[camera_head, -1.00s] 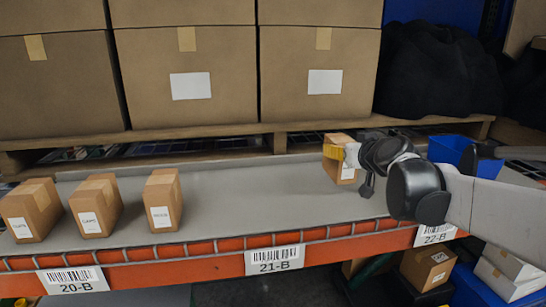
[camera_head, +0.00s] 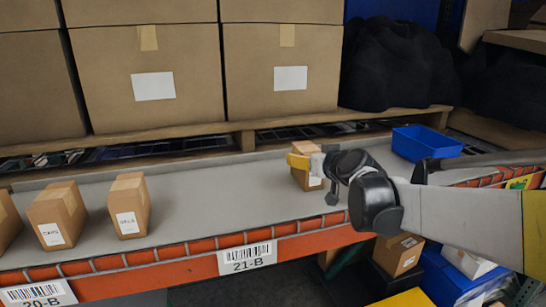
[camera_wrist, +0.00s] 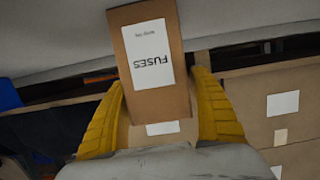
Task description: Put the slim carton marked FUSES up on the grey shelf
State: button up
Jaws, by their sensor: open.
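The slim carton marked FUSES (camera_wrist: 157,103) fills the upper middle of the wrist view, its white label upside down there. In the head view the brown carton (camera_head: 308,183) appears to stand on the grey shelf (camera_head: 220,190), toward the right. My gripper (camera_wrist: 158,82) is open, with one yellow finger on each side of the carton and a gap visible beside it. In the head view my gripper (camera_head: 302,161) is at the carton's upper part and hides some of it.
Small labelled cartons (camera_head: 57,215) stand on the shelf at left. Large boxes (camera_head: 150,75) on a pallet are behind it. A blue bin (camera_head: 426,144) is at right. The shelf between the left cartons and my gripper is clear.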

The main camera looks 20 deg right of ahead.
jog(key=shift+r, duration=0.2)
jog(key=v, duration=1.2)
jog(key=s+a+f+n+g+y, duration=0.15)
jog(key=s+a+f+g, duration=0.35)
jog(key=s+a+f, duration=0.6)
jog(key=s+a+f+m+g+h, duration=0.1)
jog(key=s+f+g, duration=0.1)
jog(key=s+f, duration=0.5)
jog(key=shift+s+a+f+g+b, duration=0.2)
jog(key=shift+s+f+g+b, duration=0.1)
jog(key=shift+s+f+b, duration=0.25)
